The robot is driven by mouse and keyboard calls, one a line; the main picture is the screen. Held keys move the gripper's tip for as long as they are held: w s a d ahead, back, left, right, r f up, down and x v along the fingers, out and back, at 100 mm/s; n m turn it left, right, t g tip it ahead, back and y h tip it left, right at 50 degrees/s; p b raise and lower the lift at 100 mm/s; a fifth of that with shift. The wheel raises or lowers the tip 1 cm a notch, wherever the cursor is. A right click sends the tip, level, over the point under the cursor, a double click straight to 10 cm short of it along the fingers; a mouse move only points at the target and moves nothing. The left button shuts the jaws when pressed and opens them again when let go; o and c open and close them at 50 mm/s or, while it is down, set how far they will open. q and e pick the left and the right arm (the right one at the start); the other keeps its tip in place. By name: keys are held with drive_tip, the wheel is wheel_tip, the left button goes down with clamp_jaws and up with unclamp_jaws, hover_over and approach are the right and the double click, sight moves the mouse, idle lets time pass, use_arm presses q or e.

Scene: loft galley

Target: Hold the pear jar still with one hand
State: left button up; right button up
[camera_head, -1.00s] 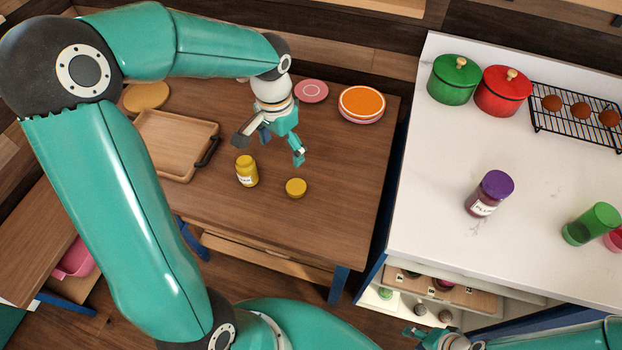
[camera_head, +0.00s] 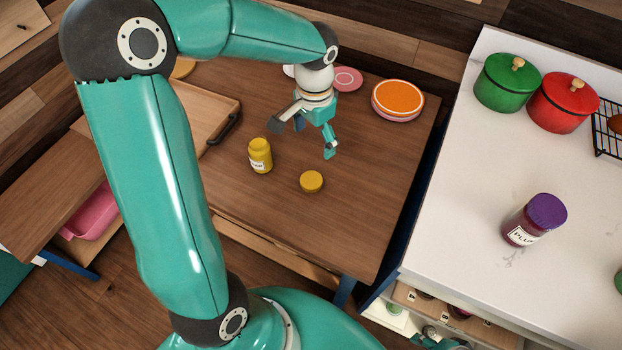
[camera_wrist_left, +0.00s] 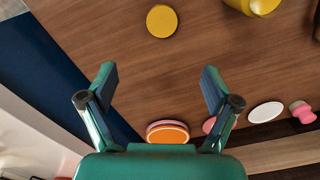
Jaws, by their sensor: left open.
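The pear jar is most likely the yellow jar (camera_head: 260,158) with a yellow lid and a pale label, upright on the wooden table; its label is too small to read. In the left wrist view its edge (camera_wrist_left: 262,5) is cut off at the top. My left gripper (camera_head: 303,135) is open and empty above the table, to the right of the jar and apart from it. Its spread fingers also show in the left wrist view (camera_wrist_left: 159,75). Part of what seems my right gripper (camera_head: 432,340) shows at the bottom edge; its fingers are not clear.
A low round yellow lid-like thing (camera_head: 311,181) lies right of the jar. Stacked plates (camera_head: 397,100), a pink plate (camera_head: 347,78) and a wooden tray (camera_head: 213,92) are on the table. A white counter (camera_head: 470,180) at right holds pots and a purple-lidded jar (camera_head: 533,220).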

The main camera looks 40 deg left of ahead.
use_arm(q)
hover_over(313, 179)
wheel_tip(313, 179, down, 10)
drive_tip(key=shift+d+f, duration=0.1)
drive_tip(key=shift+f, duration=0.25)
drive_tip(key=shift+f, duration=0.1)
wheel_tip(313, 179, down, 5)
idle(0.5)
drive_tip(key=c, duration=0.8)
